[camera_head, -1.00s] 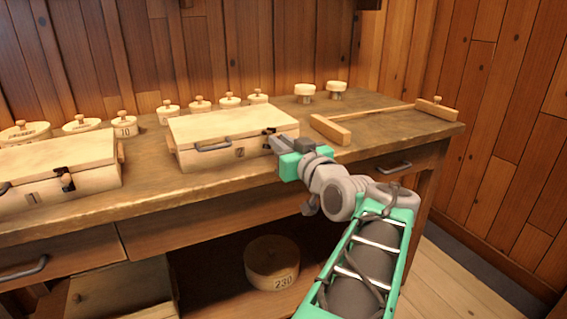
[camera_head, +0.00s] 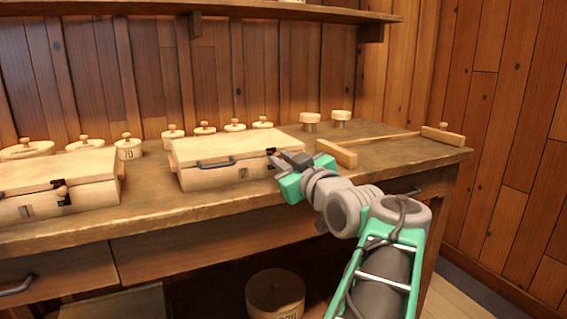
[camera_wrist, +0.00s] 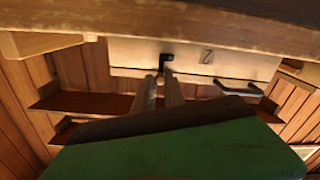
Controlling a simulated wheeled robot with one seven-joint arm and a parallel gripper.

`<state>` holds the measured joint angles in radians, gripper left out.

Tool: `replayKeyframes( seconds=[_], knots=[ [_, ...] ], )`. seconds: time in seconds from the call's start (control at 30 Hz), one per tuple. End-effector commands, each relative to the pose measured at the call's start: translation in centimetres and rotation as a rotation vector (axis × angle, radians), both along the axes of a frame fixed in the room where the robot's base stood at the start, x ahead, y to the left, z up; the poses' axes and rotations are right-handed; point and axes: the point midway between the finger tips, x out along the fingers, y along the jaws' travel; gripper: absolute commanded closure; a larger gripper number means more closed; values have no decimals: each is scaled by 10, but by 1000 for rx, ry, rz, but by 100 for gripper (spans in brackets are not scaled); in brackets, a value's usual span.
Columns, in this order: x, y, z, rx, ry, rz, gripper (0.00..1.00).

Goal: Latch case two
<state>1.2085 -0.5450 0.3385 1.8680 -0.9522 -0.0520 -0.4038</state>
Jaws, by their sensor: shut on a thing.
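Case two (camera_head: 215,178) is a pale wooden box marked 2 on the bench, with a dark handle on its front. Its lid looks down. Its dark latch (camera_head: 271,152) is at the front right, partly hidden by my gripper (camera_head: 279,158). My gripper is at the latch, its jaws shut on a small part there. In the wrist view the case (camera_wrist: 225,60) appears upside down, and the fingers (camera_wrist: 164,78) reach to the dark latch piece (camera_wrist: 167,58). The held part is mostly hidden between the fingertips.
Case one (camera_head: 90,195) stands to the left with its own latch. Several round lidded boxes line the back of the bench (camera_head: 150,212). A wooden bar frame (camera_head: 338,153) lies just right of case two. A shelf (camera_head: 240,10) hangs above.

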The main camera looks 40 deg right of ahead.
Motion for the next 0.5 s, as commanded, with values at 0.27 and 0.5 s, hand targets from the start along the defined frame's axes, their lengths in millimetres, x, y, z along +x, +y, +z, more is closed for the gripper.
replayKeyframes(
  seconds=[0.27, 0.5],
  knots=[
    [0, 0, 0, 1, 0, 1, 75],
    [-4, 0, 1, 0, -1, -2, 75]
  ],
)
